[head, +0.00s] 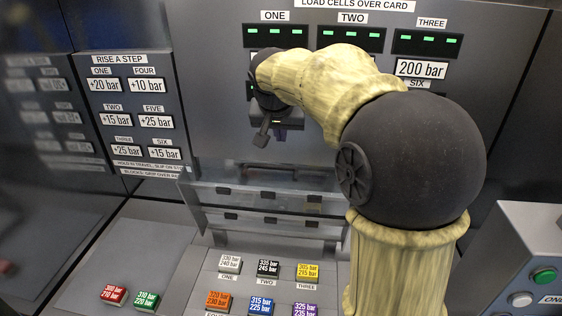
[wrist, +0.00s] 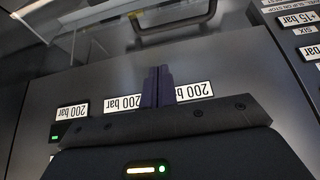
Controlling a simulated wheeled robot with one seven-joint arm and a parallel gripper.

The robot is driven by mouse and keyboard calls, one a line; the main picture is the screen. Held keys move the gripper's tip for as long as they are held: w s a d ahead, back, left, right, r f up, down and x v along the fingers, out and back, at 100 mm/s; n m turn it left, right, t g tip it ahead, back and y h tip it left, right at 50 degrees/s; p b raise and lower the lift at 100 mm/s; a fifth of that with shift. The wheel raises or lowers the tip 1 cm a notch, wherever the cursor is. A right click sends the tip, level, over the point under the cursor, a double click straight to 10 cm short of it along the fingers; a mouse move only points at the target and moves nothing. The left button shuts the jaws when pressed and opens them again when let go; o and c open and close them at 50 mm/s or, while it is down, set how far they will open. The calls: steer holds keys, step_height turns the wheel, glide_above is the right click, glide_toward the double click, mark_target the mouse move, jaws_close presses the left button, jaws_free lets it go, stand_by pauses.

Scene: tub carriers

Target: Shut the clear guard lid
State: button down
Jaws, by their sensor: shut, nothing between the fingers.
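The clear guard lid (head: 258,206) stands raised and tilted at the back of the block panel in the head view. A dark bar handle (head: 290,172) shows near its upper edge. In the wrist view the handle (wrist: 178,24) is an arched dark bar at the top, with the see-through lid (wrist: 95,35) around it. My gripper (head: 279,133) is in front of the upright grey panel, above the lid and apart from it. In the wrist view its dark fingers (wrist: 157,85) are together and empty. My arm hides the right end of the lid.
Several coloured pressure blocks, such as a yellow one (head: 307,271) and a red one (head: 113,294), lie on the low panel in front of the lid. A sloped box with buttons (head: 543,275) is at right. Green-lit displays (head: 275,33) are above my gripper.

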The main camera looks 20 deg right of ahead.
mark_target(281, 172)
steer(key=p+x, duration=0.2)
steer(key=x, duration=0.7)
steer(key=s, duration=0.1)
steer(key=s+p, duration=0.1)
steer(key=s+a, duration=0.1)
steer(key=shift+a+f, duration=0.1)
steer(key=shift+f, duration=0.25)
steer(key=shift+s+a+f+p, duration=0.1)
steer(key=shift+s+f+p, duration=0.15)
steer(key=shift+p, duration=0.05)
steer(key=shift+f+b, duration=0.15)
steer(key=shift+b, duration=0.3)
